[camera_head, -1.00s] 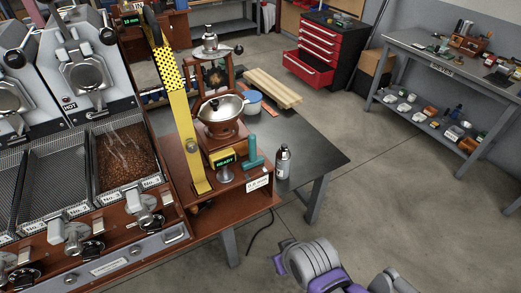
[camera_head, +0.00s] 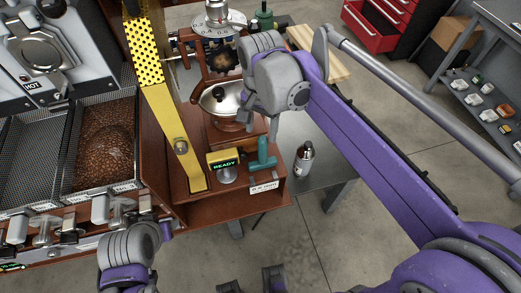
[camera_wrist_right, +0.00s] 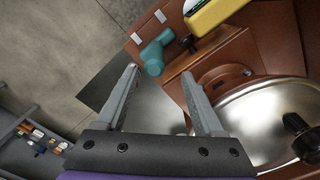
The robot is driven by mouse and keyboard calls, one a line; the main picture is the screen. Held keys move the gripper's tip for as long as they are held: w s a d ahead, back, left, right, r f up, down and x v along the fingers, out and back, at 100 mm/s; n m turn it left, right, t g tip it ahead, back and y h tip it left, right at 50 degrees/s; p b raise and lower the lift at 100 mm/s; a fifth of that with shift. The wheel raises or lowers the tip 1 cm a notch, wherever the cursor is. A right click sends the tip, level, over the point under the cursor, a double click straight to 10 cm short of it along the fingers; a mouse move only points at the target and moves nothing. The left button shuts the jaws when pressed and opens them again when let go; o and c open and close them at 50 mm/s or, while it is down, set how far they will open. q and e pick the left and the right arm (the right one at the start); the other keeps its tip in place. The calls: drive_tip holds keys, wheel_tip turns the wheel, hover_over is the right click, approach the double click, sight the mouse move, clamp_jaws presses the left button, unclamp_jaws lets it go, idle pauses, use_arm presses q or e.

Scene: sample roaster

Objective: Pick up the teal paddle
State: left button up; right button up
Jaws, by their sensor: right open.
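The teal paddle (camera_head: 263,157) is T-shaped and stands at the right front corner of the wooden stand, to the right of the yellow READY box (camera_head: 222,160). My right arm reaches in from the right, with its grey wrist joint above and behind the paddle, beside the grinder. In the right wrist view my right gripper (camera_wrist_right: 160,72) is open and empty. The paddle (camera_wrist_right: 155,52) lies beyond its fingertips, roughly between them and apart from both. Part of my left arm shows at bottom left, without visible fingers.
The grinder's metal hopper (camera_head: 222,101) is behind the paddle; in the right wrist view the hopper (camera_wrist_right: 262,118) is close to the right finger. A bottle (camera_head: 304,160) stands right of the paddle. A yellow perforated chute (camera_head: 165,110) rises on the left.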

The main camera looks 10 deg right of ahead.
sight(263, 152)
drive_tip(key=f, duration=0.2)
drive_tip(key=s+f, duration=0.1)
drive_tip(key=f, duration=0.1)
drive_tip(key=shift+a+f, duration=0.15)
drive_tip(key=shift+d+f, duration=0.15)
drive_tip(key=shift+f, duration=1.2)
drive_tip(key=shift+d+f, duration=0.1)
drive_tip(key=shift+f, duration=1.25)
clamp_jaws()
